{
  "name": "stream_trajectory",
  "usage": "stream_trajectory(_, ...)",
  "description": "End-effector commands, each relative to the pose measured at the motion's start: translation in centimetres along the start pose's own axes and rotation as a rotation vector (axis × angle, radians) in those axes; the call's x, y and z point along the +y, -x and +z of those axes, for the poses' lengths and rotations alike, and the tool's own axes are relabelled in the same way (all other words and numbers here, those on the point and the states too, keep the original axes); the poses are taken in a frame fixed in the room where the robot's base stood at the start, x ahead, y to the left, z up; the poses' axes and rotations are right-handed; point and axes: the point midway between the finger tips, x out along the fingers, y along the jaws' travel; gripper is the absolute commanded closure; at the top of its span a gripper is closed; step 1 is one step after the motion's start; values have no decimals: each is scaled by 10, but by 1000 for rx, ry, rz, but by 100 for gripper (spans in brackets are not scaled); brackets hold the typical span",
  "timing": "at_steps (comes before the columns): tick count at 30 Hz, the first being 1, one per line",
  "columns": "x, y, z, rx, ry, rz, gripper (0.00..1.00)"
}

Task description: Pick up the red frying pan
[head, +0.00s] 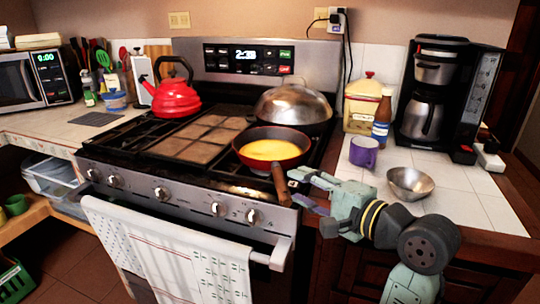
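The red frying pan (272,136) sits on the front right burner of the stove, with something yellow in it. Its brown wooden handle points toward the front edge of the stove, slightly right. My gripper (291,187) is just right of the handle, with its fingers pointing left toward it. The fingers look spread apart, one above the other in the picture, and nothing shows held between them. I cannot tell whether a fingertip touches the handle.
A metal dome lid (294,103) stands behind the pan, and a red kettle (172,97) is at the back left. A purple mug (364,152), metal bowl (410,183) and coffee maker (432,95) stand on the right counter. A towel (165,250) hangs on the oven handle.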

Motion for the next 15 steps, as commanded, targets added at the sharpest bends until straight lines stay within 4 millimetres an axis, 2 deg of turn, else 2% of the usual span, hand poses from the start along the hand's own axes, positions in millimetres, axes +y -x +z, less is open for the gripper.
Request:
stream_trajectory(3, -1, -19, 1, -3, -2, 1, 63)
stream_trajectory(10, 0, -37, 0, -3, -1, 1, 63)
stream_trajectory(15, 2, -63, -3, -3, -1, 2, 63)
